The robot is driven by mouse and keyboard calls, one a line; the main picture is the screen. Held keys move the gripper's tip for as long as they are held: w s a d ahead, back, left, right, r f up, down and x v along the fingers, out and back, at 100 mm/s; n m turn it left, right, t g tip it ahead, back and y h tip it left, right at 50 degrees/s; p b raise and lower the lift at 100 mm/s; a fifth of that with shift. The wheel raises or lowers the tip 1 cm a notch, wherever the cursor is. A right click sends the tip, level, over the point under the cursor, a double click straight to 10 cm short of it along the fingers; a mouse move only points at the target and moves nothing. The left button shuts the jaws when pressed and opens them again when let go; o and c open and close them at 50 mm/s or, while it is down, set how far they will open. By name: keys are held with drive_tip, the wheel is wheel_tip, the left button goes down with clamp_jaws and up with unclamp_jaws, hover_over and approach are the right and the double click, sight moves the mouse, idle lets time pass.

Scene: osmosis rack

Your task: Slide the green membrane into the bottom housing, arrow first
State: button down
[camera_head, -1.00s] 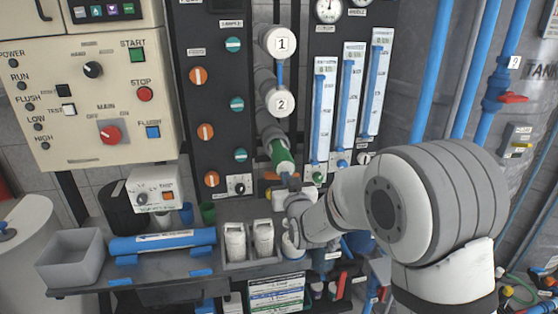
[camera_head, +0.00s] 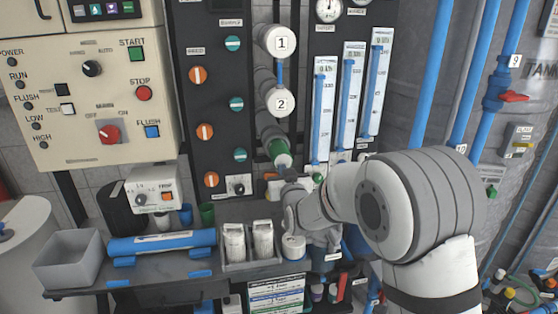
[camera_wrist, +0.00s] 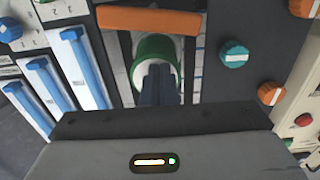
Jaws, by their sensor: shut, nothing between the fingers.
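The green membrane (camera_head: 280,152) sticks out of the open lower end of the bottom housing (camera_head: 268,127), in line with it. Only a short green length shows; the rest is inside, and I cannot see its arrow. In the wrist view the green membrane (camera_wrist: 153,47) shows as a green ring around a pale end. My gripper (camera_head: 287,176) is just below that end. Its fingers (camera_wrist: 158,72) are shut with nothing between them and overlap the pale end in the wrist view. I cannot tell whether they touch it.
Housings 1 (camera_head: 281,42) and 2 (camera_head: 281,103) are above. Flow tubes (camera_head: 323,110) stand close on the right, a valve panel (camera_head: 208,90) on the left. A blue membrane (camera_head: 162,242), a grey bin (camera_head: 70,258) and white bottles (camera_head: 234,243) occupy the bench below.

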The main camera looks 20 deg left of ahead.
drive_tip(key=shift+b+x, duration=0.5)
drive_tip(key=shift+x, duration=1.8)
drive_tip(key=b+v, duration=0.5)
drive_tip(key=v, duration=0.3)
